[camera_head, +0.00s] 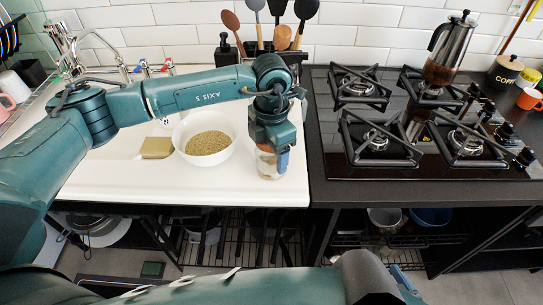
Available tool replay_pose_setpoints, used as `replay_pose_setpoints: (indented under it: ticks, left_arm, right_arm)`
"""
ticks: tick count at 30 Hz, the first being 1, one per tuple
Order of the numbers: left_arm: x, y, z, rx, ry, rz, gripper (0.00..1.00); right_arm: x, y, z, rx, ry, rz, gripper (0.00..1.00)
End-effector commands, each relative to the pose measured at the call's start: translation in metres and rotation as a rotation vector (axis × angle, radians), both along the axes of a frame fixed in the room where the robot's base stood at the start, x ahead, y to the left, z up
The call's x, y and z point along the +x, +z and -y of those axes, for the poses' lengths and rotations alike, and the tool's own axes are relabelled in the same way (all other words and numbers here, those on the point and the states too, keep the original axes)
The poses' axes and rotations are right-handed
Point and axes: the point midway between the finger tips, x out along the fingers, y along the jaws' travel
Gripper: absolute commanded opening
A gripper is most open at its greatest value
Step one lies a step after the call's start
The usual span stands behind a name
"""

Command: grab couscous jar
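A small clear jar (268,168) with light contents stands near the front right edge of the white counter; I take it for the couscous jar. My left gripper (275,156) points down over it from above, with a blue finger on the jar's right side. The gripper hides the jar's top and part of its side. I cannot tell whether the fingers are closed on it. My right arm lies low across the bottom of the view. A blue part of my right gripper (405,281) shows at the bottom, its fingers not clear.
A white bowl (180,148) of grain stands left of the jar, beside a beige block (156,148). The black gas hob (345,160) is to the right, with a coffee press (447,52) on it. A utensil holder (262,48) stands behind my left arm.

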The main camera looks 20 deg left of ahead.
Motion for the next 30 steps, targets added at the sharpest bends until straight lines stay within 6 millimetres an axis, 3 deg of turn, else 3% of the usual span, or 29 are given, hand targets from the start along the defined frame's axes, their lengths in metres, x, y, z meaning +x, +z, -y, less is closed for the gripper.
replay_pose_setpoints:
  ticks: [11, 19, 23, 30]
  left_arm:
    - [0.000, 0.000, 0.000, -0.001, 0.000, 0.001, 0.34]
    - [0.001, 0.004, 0.000, -0.002, 0.000, 0.004, 0.34]
    - [0.001, 0.020, 0.000, -0.002, 0.000, 0.005, 0.34]
    - [0.001, 0.068, 0.000, -0.002, 0.000, 0.006, 0.34]
  right_arm:
    - [0.000, 0.001, 0.000, 0.001, 0.000, 0.002, 0.93]
    - [0.000, 0.001, 0.000, 0.001, 0.000, 0.002, 0.93]
    - [0.000, 0.000, 0.000, 0.001, 0.000, 0.002, 0.93]
    - [0.000, -0.002, 0.000, 0.005, 0.000, 0.001, 0.93]
